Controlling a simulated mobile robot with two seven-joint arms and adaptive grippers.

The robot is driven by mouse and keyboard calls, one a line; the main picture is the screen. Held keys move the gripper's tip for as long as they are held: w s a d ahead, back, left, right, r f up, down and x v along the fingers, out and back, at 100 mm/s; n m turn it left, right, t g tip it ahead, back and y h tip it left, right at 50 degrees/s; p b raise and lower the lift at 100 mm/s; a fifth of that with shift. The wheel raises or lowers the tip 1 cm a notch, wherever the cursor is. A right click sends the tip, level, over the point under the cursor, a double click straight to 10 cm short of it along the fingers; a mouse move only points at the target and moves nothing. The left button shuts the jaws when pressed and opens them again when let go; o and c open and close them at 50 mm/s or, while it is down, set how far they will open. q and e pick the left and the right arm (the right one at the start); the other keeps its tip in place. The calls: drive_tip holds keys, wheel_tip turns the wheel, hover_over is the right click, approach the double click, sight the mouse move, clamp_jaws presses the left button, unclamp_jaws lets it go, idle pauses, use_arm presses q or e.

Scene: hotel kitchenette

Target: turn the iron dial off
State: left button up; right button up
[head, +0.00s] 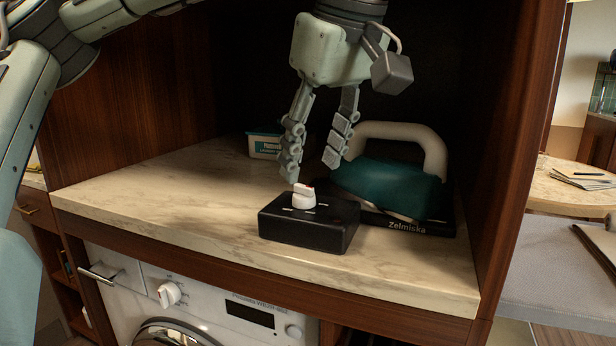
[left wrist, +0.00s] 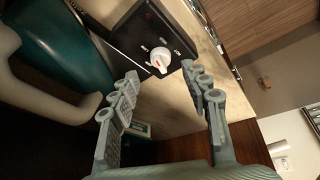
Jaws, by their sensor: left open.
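The iron dial is a white knob (head: 304,197) with a red mark, on top of a black control box (head: 310,232) at the front of the marble shelf. The knob also shows in the left wrist view (left wrist: 160,59), beyond and between the fingertips. My left gripper (head: 312,168) is open and empty, pointing down just above and behind the knob, apart from it as far as I can tell. Its fingers also show in the left wrist view (left wrist: 164,82). The teal iron (head: 395,187) with a pale handle rests on its black base right behind the box. My right gripper is not in view.
A small white and teal tub (head: 264,146) stands at the back of the shelf. Wooden side walls enclose the niche. A washing machine (head: 215,305) with its own white knob (head: 169,294) is below. The left part of the marble shelf (head: 150,200) is clear.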

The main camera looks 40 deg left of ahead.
sight(305, 187)
use_arm(q)
drive_tip(key=shift+x, duration=2.4)
drive_tip(key=shift+c, duration=0.4)
clamp_jaws()
